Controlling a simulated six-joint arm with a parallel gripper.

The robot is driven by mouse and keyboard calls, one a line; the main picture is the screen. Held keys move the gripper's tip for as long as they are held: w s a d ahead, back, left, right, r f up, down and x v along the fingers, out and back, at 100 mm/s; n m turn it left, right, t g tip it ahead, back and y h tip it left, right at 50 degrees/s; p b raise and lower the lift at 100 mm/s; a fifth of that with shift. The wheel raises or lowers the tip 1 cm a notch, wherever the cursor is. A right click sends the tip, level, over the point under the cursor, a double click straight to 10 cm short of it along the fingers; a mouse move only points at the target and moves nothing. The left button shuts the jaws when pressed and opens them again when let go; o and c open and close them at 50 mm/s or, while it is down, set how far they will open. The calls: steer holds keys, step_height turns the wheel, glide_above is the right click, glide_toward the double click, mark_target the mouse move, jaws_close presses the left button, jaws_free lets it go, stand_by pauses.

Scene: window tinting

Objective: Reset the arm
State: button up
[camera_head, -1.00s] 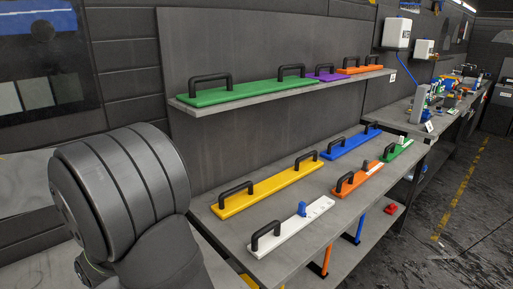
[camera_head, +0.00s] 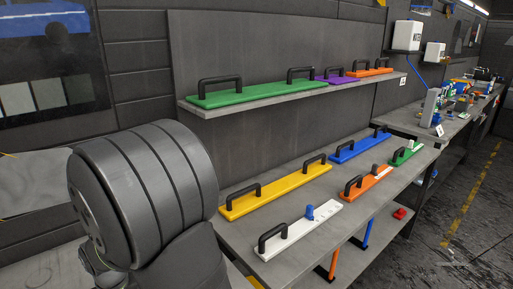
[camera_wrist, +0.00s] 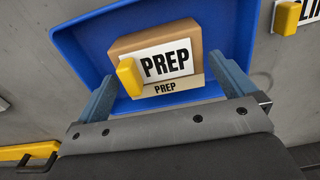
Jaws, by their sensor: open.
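My gripper (camera_wrist: 169,92) shows in the wrist view with its two blue-grey fingers spread apart and nothing held between them. Beyond the fingers is a blue tray (camera_wrist: 80,50) holding a brown box (camera_wrist: 150,42) with a white PREP label and a yellow tab on its front. I cannot tell the gap between the fingertips and the box. In the head view my gripper is out of sight; only a rounded dark part of my arm shows at the lower left.
A workbench (camera_head: 340,185) carries yellow (camera_head: 275,190), blue (camera_head: 360,146), white (camera_head: 298,229), orange (camera_head: 368,184) and green (camera_head: 405,153) handled boards. A shelf above holds a long green board (camera_head: 262,93) and smaller ones. Another yellow tab (camera_wrist: 287,17) shows at the wrist view's upper right.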

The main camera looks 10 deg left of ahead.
step_height(320, 180, down, 4)
steer(key=shift+r, duration=0.25)
step_height(320, 180, up, 4)
steer(key=shift+a, duration=0.1)
steer(key=w+d+r, duration=0.5)
steer(key=d+r, duration=0.2)
steer(key=d, duration=0.3)
steer(key=s+a+f, duration=0.1)
steer(key=s+a, duration=0.2)
steer(key=a, duration=1)
steer(key=s+a+f, duration=0.2)
steer(key=s+a, duration=0.1)
steer(key=a, duration=1.1)
steer(key=shift+s+a, duration=0.2)
steer(key=shift+s, duration=0.05)
steer(key=shift+w, duration=0.1)
